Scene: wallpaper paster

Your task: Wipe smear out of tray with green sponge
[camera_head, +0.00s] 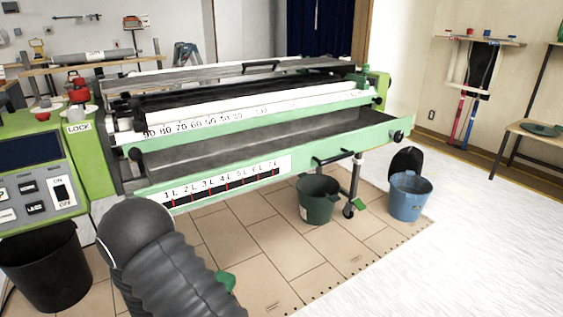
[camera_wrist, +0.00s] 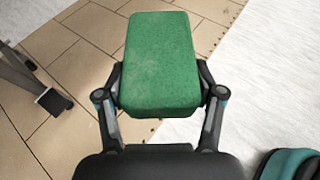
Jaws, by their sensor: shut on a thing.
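My gripper (camera_wrist: 160,105) is shut on a green sponge (camera_wrist: 162,60), its fingers at the sponge's two sides. In the wrist view the sponge is held up over the floor, with pale worn patches on its face. In the head view a small green piece (camera_head: 225,281) shows beside my dark arm, probably the sponge; my gripper is hidden there. The tray (camera_head: 345,147) is the long trough with a green front wall and dark grey inside, across the middle of the machine. It is apart from the sponge. I cannot make out a clear smear in it.
A dark green bucket (camera_head: 318,203) and a blue bucket (camera_head: 410,199) stand under the machine's right end, near a caster leg (camera_head: 350,195). A black bin (camera_head: 45,270) stands at lower left, below the control panel (camera_head: 35,195). White floor at right is clear.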

